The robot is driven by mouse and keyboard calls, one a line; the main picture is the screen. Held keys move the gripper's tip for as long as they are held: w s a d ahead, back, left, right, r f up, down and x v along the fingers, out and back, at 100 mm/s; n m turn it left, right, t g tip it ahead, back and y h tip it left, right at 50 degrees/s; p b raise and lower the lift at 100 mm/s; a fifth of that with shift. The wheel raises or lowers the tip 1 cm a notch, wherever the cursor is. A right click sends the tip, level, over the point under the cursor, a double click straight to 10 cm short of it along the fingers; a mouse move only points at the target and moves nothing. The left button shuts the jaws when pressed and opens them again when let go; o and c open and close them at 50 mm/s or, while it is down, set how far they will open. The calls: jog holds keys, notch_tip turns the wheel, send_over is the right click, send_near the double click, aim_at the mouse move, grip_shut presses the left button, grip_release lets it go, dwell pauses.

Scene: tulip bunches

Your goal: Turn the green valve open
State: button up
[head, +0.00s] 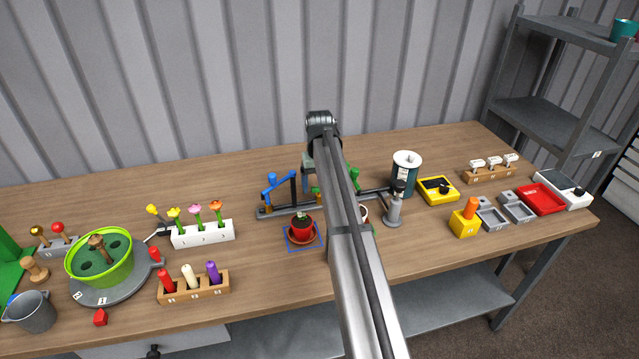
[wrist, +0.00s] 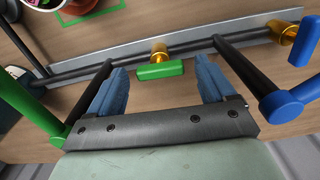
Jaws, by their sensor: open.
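The green valve handle (wrist: 160,70) is a short green bar on a brass valve body (wrist: 158,51) in the wrist view. It lies roughly crosswise to my blue fingers. My gripper (wrist: 163,75) is open, with one finger on each side of the handle and a visible gap at both ends. In the head view my arm hides the green handle and most of the gripper. A green pipe post (wrist: 30,105) stands left of the fingers in the wrist view, and a blue pipe end (wrist: 287,107) stands right.
A second brass valve (wrist: 283,34) sits right along the grey rail (wrist: 110,58).

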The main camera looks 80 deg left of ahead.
jog(key=shift+r, duration=0.1)
notch_tip(320, 180, up, 14)
jog(key=shift+f, duration=0.2)
dwell(0.4)
dwell(0.4)
